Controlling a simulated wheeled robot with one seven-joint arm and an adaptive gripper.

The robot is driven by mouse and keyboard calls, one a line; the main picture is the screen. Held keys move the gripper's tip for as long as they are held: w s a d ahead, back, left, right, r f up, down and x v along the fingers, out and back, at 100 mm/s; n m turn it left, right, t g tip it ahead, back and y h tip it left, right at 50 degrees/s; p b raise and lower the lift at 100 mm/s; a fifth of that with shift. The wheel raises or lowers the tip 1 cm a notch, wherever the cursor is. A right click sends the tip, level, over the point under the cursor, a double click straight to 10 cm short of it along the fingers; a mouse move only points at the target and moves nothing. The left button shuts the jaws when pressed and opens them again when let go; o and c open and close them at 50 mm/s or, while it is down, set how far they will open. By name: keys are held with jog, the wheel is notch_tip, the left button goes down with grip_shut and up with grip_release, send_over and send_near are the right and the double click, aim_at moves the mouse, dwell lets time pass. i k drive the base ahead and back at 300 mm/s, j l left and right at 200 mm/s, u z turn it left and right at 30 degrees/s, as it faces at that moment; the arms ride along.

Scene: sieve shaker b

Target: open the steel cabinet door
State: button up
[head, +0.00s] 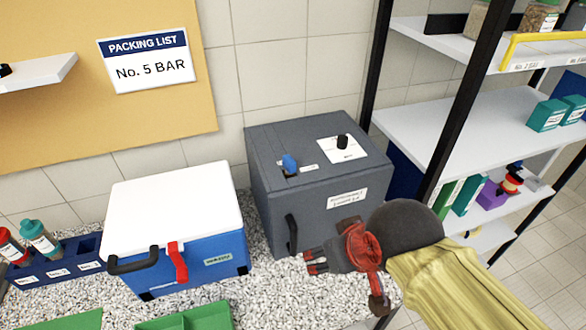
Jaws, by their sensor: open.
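The steel cabinet (272,195) is a dark grey box standing on the speckled counter, with a blue knob (289,163) and a black knob (342,142) on top. Its front door looks shut. A black vertical handle (291,236) is at the left side of the front. My gripper (316,262), with red and dark grey parts, is open in front of the door, just right of the handle's lower end. It appears empty. I cannot tell whether it touches the door. My arm and gripper hide the front's lower right part.
A blue cooler box (200,262) with a white lid stands close to the left of the cabinet. Green trays (190,318) lie at the front. A rack (500,125) with black posts stands to the right. Speckled counter (275,300) is bare before the cabinet.

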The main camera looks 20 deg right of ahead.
aim_at(302, 218)
jog(key=k+j, duration=0.15)
jog(key=k, duration=0.7)
